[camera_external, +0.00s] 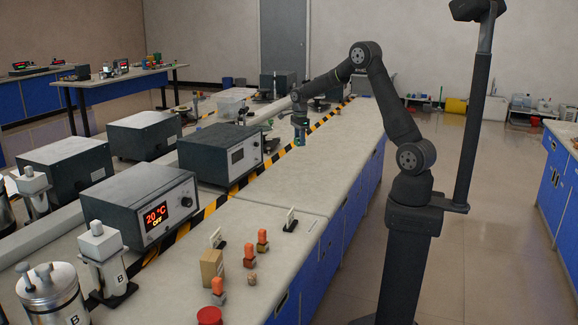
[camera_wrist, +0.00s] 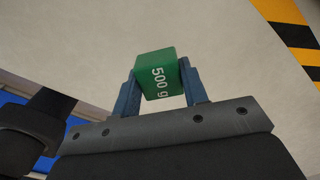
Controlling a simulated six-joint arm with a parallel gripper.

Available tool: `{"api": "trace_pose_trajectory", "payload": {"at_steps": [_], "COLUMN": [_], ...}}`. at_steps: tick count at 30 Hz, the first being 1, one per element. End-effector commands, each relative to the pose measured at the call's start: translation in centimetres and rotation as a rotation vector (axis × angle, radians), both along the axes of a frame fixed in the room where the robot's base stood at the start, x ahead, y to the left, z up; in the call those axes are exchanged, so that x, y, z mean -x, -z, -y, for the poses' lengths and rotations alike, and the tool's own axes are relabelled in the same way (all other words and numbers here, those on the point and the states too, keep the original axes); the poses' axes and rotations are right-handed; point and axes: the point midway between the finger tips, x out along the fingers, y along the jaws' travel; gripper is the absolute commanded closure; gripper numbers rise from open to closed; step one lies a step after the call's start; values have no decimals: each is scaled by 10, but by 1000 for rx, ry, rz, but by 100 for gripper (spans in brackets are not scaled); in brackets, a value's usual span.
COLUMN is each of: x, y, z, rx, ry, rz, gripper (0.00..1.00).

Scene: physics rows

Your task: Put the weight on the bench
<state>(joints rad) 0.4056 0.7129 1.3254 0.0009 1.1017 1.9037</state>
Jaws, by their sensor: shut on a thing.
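The weight (camera_wrist: 156,75) is a green block marked "500 g". In the wrist view it sits between the two blue fingers of my gripper (camera_wrist: 158,95), which is shut on it. In the external view my gripper (camera_external: 299,137) hangs over the pale top of the bench (camera_external: 345,140), with a bit of green at its tip. The bench surface shows behind the weight in the wrist view. I cannot tell whether the weight touches the bench or hangs just above it.
A yellow and black striped band (camera_external: 240,182) runs along the bench. Grey boxes, one with a "20 °C" display (camera_external: 155,210), stand left of it. Orange-topped pieces (camera_external: 262,240) and a wooden block (camera_external: 211,268) stand at the near end. The bench right of my gripper is clear.

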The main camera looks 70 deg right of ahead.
Motion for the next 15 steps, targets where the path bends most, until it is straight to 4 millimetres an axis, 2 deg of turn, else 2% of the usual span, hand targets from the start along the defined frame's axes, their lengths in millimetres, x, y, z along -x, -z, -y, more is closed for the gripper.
{"api": "trace_pose_trajectory", "payload": {"at_steps": [1, 3, 9, 15], "x": [11, 25, 72, 115], "y": [-1, -1, -1, -2], "z": [24, 51, 123, 172], "rx": [1, 1, 1, 1], "ry": [46, 102, 259, 376], "rz": [1, 1, 1, 1], "gripper": [99, 99, 99, 99]}}
